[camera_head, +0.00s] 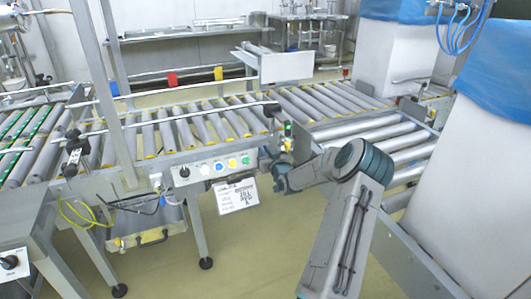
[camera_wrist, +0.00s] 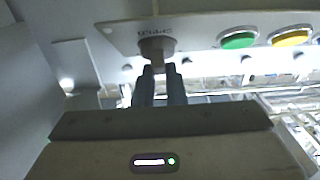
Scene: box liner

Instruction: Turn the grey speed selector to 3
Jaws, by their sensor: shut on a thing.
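In the wrist view, the grey selector (camera_wrist: 157,46) sits on a light panel, under a small printed label that I cannot read clearly. Its narrow handle points down toward my gripper. My gripper (camera_wrist: 160,70) has its two dark fingers on either side of that handle and is shut on it. The position the selector points to cannot be read.
A green button (camera_wrist: 238,39) and a yellow button (camera_wrist: 291,36) sit right of the selector. In the head view, a panel with a black knob (camera_head: 184,172) and several coloured buttons lies left of my gripper, above a hanging paper sign (camera_head: 236,195). Roller conveyors (camera_head: 215,124) run behind.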

